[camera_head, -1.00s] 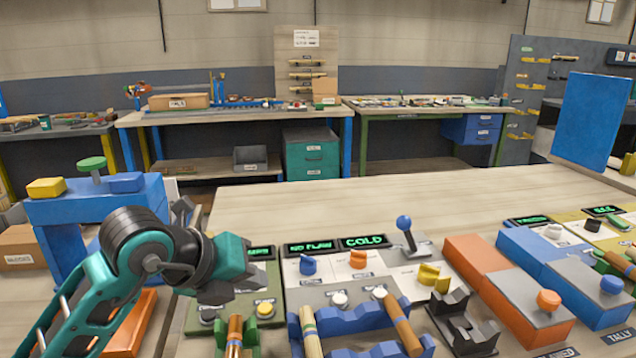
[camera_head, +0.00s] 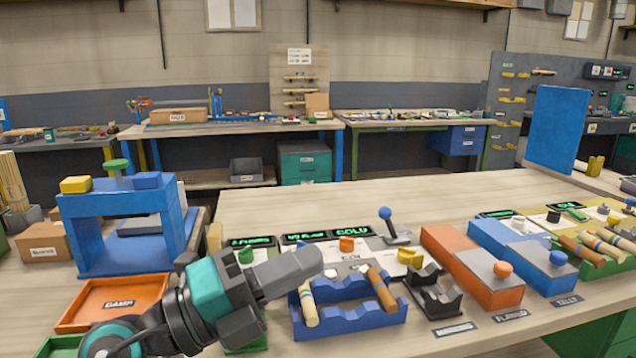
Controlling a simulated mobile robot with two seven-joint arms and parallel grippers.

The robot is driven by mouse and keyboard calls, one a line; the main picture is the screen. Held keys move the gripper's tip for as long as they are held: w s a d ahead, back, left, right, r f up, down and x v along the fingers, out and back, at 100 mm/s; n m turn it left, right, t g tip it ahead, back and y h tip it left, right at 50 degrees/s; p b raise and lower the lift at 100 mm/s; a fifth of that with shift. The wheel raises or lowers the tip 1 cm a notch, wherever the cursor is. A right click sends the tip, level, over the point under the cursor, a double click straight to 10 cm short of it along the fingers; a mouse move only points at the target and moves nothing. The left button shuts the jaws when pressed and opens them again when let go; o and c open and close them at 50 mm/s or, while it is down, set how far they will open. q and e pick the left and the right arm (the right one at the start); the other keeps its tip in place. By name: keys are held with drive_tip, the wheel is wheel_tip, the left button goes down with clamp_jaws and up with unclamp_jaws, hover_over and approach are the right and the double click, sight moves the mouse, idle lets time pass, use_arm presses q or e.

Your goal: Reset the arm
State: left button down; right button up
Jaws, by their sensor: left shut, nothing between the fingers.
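My left arm comes in from the lower left. Its gripper (camera_head: 300,266) is shut and empty, pointing right above the left end of the row of stations. It hides part of the green station (camera_head: 245,343) behind and below it. The blue cradle (camera_head: 350,322) with turned wooden pieces stands just right of the gripper: a pale one (camera_head: 308,303) and a brown one (camera_head: 381,290). I cannot tell if the gripper touches anything. My right gripper is not in view.
A blue press-like frame (camera_head: 78,225) stands at left, with an orange tray (camera_head: 95,302) in front. A lever with a blue knob (camera_head: 385,213), a black cradle (camera_head: 436,297), an orange box (camera_head: 458,250) and a blue box (camera_head: 508,250) stand to the right. The table behind is bare.

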use_arm(q)
drive_tip(key=w+a+r+n+t+y, duration=0.1)
drive_tip(key=w+a+n+t+y, duration=0.1)
drive_tip(key=a+n+t+y, duration=1.45)
drive_tip(key=a+f+n+g+y, duration=0.45)
drive_tip(key=f+n+g, duration=0.35)
drive_tip(key=f+n, duration=0.45)
drive_tip(key=s+f+n+g, duration=0.3)
drive_tip(key=s+f+g, duration=0.4)
drive_tip(key=f, duration=0.5)
drive_tip(key=s+d+f+g+h, duration=0.3)
drive_tip(key=s+f+g, duration=0.45)
drive_tip(key=s, duration=0.55)
drive_tip(key=w+d+f+m+t+h+p, duration=0.1)
drive_tip(key=w+d+f+t+p, duration=0.1)
drive_tip(key=w+f+t+p, duration=0.2)
drive_tip(key=shift+w+d+f+t+p, duration=0.25)
drive_tip(key=shift+w+t+p, duration=0.25)
drive_tip(key=shift+w+t, duration=1.3)
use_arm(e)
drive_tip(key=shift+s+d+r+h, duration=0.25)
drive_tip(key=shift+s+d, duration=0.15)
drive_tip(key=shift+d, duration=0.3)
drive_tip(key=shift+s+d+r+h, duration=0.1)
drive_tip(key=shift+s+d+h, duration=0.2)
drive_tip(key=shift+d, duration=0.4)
